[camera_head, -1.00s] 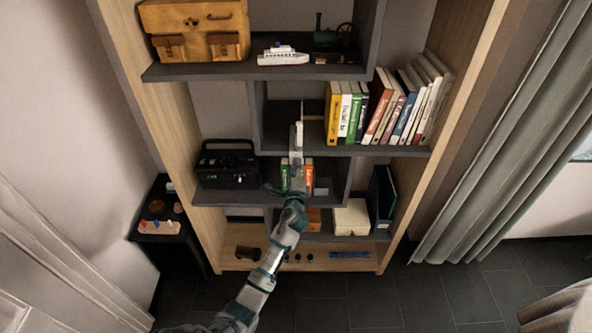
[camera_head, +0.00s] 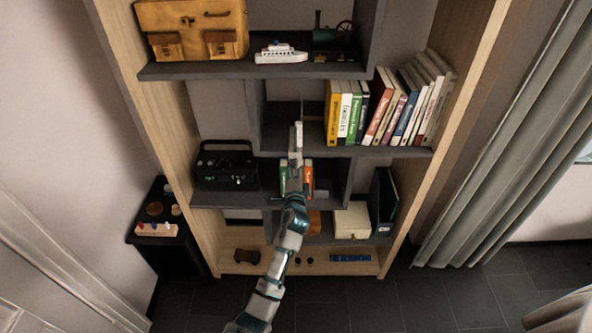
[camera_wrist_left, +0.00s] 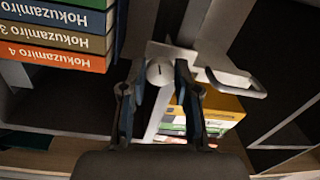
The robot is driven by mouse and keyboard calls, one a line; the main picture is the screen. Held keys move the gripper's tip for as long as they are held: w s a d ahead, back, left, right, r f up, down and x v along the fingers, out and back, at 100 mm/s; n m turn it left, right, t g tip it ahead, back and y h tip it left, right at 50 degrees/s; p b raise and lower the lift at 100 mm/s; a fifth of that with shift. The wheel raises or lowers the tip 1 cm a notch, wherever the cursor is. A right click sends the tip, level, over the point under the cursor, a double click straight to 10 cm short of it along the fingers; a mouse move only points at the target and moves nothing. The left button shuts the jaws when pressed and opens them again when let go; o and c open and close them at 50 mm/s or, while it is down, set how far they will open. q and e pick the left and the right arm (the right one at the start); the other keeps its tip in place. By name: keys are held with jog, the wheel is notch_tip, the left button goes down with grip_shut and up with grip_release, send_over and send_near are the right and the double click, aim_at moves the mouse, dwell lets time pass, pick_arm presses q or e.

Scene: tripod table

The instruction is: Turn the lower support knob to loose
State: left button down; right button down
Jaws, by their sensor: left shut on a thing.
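A pale upright stand (camera_head: 298,136) with a thin rod at its top shows in the head view, in front of the shelf. In the left wrist view, a pale round knob (camera_wrist_left: 160,70) with a dark mark on its face sits on a pale support post. My left gripper (camera_wrist_left: 157,88) has one dark finger on each side of the knob and is shut on it. In the head view my left gripper (camera_head: 295,190) is at the stand's lower part and hides most of what it holds. My right gripper is not in view.
Books (camera_head: 340,115) stand on the shelf behind the stand. A black radio (camera_head: 226,168) is on a lower shelf at left. In the wrist view, more books (camera_wrist_left: 55,40) are close at upper left and a pale handle-like bar (camera_wrist_left: 240,88) is at right.

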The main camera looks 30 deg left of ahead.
pick_arm(q)
jog(key=c, duration=0.9)
grip_release()
jog(key=shift+o, duration=0.3)
jog(key=shift+w+a+f, duration=0.1)
jog(key=shift+a+f, duration=0.05)
jog(key=v, duration=1.2)
jog(key=shift+w, duration=0.1)
